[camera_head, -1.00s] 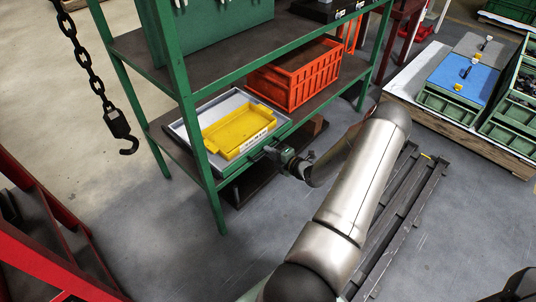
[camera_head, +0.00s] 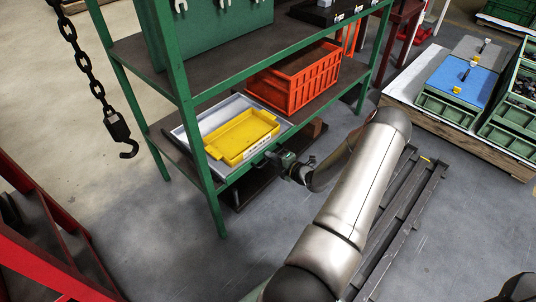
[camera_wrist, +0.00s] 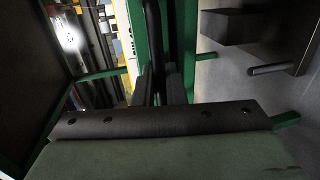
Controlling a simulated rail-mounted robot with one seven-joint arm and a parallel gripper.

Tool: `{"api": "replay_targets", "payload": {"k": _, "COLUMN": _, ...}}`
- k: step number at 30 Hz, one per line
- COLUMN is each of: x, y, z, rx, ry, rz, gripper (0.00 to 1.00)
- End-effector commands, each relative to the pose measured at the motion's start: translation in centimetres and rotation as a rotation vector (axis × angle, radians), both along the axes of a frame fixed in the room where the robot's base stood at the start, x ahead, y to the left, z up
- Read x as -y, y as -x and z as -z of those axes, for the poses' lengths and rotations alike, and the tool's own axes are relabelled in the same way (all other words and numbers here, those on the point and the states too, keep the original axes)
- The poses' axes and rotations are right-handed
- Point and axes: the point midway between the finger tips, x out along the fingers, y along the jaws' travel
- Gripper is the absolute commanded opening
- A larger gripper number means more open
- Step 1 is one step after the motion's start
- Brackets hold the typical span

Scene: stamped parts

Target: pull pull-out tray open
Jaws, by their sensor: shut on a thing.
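The pull-out tray (camera_head: 226,106) is a grey, shallow tray on the lower shelf of a green rack. A yellow bin (camera_head: 240,138) with a white label sits on it. The tray's front edge stands out a little past the shelf front. My gripper (camera_head: 271,159) is at the middle of that front edge. In the wrist view a dark handle bar (camera_wrist: 153,38) runs between my gripper's fingers (camera_wrist: 160,88), which are shut on it. The grip itself is small in the head view and partly dark in the wrist view.
An orange crate (camera_head: 297,78) stands beside the tray on the same shelf. A green rack post (camera_head: 190,110) rises close to the tray's left front corner. A chain hook (camera_head: 120,130) hangs at left.

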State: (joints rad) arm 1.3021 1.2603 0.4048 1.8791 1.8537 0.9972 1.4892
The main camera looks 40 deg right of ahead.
Motion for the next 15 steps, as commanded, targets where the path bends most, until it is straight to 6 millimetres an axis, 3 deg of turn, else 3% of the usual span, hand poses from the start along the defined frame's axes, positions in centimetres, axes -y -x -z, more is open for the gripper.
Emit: {"api": "replay_targets", "payload": {"k": 15, "x": 1.9, "y": 13.0, "z": -0.3, "rx": -0.002, "ry": -0.001, "rz": 0.004, "gripper": 0.00}}
